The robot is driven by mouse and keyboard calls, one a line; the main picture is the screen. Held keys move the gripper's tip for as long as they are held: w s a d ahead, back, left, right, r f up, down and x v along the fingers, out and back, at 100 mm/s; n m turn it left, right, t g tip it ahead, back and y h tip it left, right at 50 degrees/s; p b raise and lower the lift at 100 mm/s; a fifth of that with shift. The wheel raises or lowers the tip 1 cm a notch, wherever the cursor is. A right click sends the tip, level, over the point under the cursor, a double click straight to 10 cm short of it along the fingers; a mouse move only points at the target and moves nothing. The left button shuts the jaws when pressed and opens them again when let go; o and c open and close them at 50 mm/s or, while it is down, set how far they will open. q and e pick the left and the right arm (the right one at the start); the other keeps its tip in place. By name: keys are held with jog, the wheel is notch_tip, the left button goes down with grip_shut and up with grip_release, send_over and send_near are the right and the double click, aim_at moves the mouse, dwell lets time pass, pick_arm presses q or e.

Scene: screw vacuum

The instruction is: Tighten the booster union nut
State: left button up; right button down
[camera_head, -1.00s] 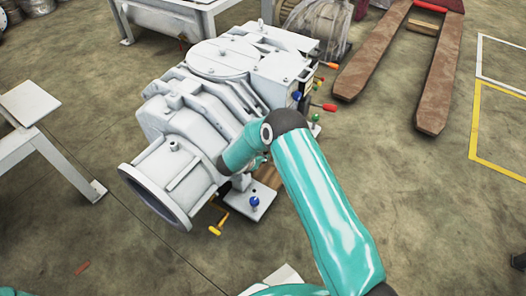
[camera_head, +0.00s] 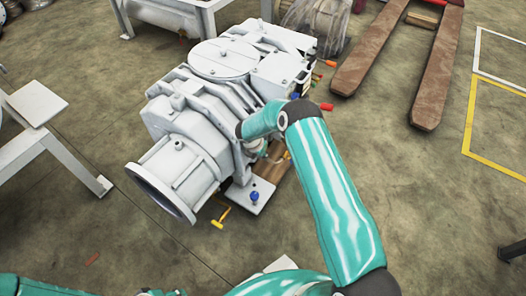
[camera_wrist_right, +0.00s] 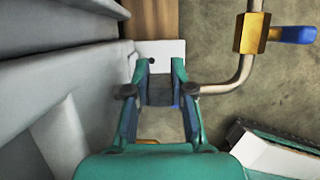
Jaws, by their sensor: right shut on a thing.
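The large white booster pump (camera_head: 200,120) stands in the middle of the head view, its round flange facing the lower left. My right gripper (camera_wrist_right: 158,92) is low beside its right side; in the head view the wrist hides much of it. In the right wrist view a grey part (camera_wrist_right: 160,88) lies between the two fingers, where a bent pipe (camera_wrist_right: 222,88) comes in from the right. I take this part to be the union nut, though its outline is mostly covered.
A brass fitting (camera_wrist_right: 252,33) with a blue handle (camera_wrist_right: 293,35) is at the pipe's upper end. Red levers stick out of the pump's right side. A yellow handle (camera_head: 221,217) is near the floor.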

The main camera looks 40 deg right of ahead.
jog(key=shift+w+r, duration=0.35)
jog(key=shift+w, duration=0.15)
jog(key=c, duration=1.3)
grip_release()
jog(key=shift+a, duration=0.1)
jog(key=shift+s, duration=0.1)
jog(key=shift+f, duration=0.1)
jog(key=v, duration=1.2)
jog(key=shift+s+f, duration=0.1)
jog(key=shift+s, duration=0.1)
